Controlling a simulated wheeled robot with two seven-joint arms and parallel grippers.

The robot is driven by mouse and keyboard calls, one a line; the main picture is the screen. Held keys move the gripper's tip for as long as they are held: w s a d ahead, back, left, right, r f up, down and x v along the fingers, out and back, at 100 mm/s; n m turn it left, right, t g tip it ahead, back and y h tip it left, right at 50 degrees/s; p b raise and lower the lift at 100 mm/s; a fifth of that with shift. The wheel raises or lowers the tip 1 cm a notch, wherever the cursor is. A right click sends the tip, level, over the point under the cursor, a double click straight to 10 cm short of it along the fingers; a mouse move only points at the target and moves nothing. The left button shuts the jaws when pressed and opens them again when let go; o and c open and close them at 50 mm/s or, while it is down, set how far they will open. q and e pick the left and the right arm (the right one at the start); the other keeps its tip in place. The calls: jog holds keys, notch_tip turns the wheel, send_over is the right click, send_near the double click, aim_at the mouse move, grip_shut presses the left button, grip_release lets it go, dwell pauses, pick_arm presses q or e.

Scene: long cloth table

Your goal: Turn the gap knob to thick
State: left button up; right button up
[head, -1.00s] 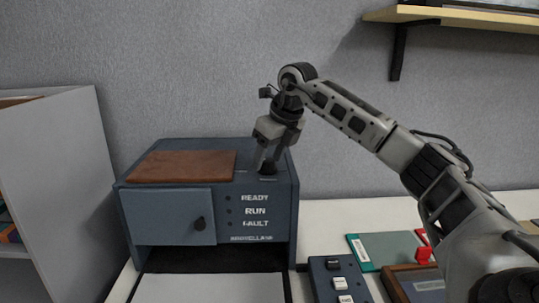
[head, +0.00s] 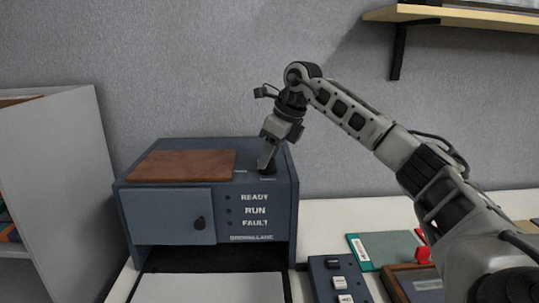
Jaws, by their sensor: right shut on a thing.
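The gap knob (head: 267,170) is a small dark knob on top of the blue-grey machine (head: 290,205), toward its right side. My right gripper (head: 267,160) points down at it from above and is shut on it, hiding most of the knob. Small labels lie beside the knob, too small to read, so I cannot tell its setting. The machine's front carries the words READY, RUN and FAULT. My left gripper is not in view.
A brown panel (head: 182,165) covers the machine's top left. A switch box (head: 338,275), a green board (head: 385,248) and a brown-framed device (head: 415,285) lie to the right. A grey cabinet (head: 60,180) stands left.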

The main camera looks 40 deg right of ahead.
jog(key=n+y, duration=0.1)
jog(key=n, duration=0.2)
jog(key=n+g+y, duration=0.1)
jog(key=n, duration=0.3)
jog(key=shift+w+d+r+g, duration=0.1)
jog(key=shift+w+g, duration=0.05)
jog(key=shift+g, duration=0.15)
jog(key=n, duration=0.2)
jog(key=n+g+y, duration=0.1)
jog(key=n, duration=0.1)
jog(key=shift+w+n+g, duration=0.15)
jog(key=shift+n+g, duration=0.15)
jog(key=shift+n, duration=0.1)
jog(key=shift+n+g, duration=0.6)
jog(key=shift+n, duration=0.8)
jog(key=shift+d, duration=0.1)
jog(key=o, duration=1)
jog(key=shift+c, duration=0.2)
